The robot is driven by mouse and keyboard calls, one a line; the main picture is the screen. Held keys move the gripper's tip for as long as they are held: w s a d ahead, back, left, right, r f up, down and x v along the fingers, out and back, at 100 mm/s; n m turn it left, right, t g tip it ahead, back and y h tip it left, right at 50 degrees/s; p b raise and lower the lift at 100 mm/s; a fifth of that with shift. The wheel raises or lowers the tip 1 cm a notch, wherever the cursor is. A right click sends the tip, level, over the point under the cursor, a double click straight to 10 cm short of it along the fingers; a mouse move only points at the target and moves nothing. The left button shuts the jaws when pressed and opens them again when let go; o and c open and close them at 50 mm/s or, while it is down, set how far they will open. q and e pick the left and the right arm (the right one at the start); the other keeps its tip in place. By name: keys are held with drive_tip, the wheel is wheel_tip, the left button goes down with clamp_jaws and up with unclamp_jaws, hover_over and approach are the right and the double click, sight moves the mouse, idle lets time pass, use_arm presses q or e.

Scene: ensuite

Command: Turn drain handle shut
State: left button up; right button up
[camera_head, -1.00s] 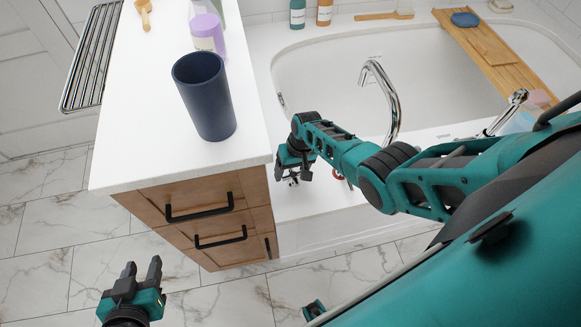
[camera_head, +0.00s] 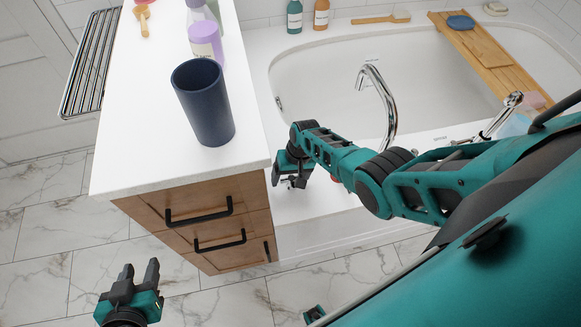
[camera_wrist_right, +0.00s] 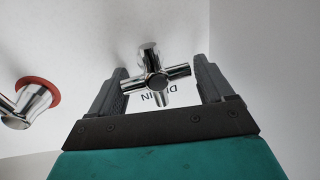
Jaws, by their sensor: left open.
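The drain handle (camera_wrist_right: 156,80) is a chrome cross-shaped knob in the right wrist view, with dark upside-down lettering on the white surface behind it. My right gripper (camera_wrist_right: 160,66) is open, with one finger on each side of the handle. The ends of the cross arms lie close to the fingers; I cannot tell if they touch. In the head view my right gripper (camera_head: 291,178) is low over the white tub ledge beside the cabinet, and the drain handle is hidden there. My left gripper (camera_head: 138,272) is open and empty above the floor at lower left.
A chrome handle with a red ring (camera_wrist_right: 35,100) stands left of the drain handle. The wooden drawer cabinet (camera_head: 200,225) is close beside my right gripper, with a dark blue cup (camera_head: 205,105) on top. A curved chrome faucet (camera_head: 385,100) rises behind my right arm.

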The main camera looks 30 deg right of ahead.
drive_tip(key=shift+w+d, duration=0.1)
drive_tip(key=shift+w, duration=0.05)
drive_tip(key=shift+r, duration=0.3)
drive_tip(key=shift+d+r+p, duration=0.25)
drive_tip(key=shift+r+p, duration=0.8)
drive_tip(key=shift+r, duration=0.05)
drive_tip(key=shift+d+r, duration=0.25)
drive_tip(key=shift+r, duration=0.7)
wheel_tip(320, 180, up, 8)
drive_tip(key=d, duration=0.1)
drive_tip(key=shift+s+d, duration=0.2)
drive_tip(key=shift+s, duration=0.15)
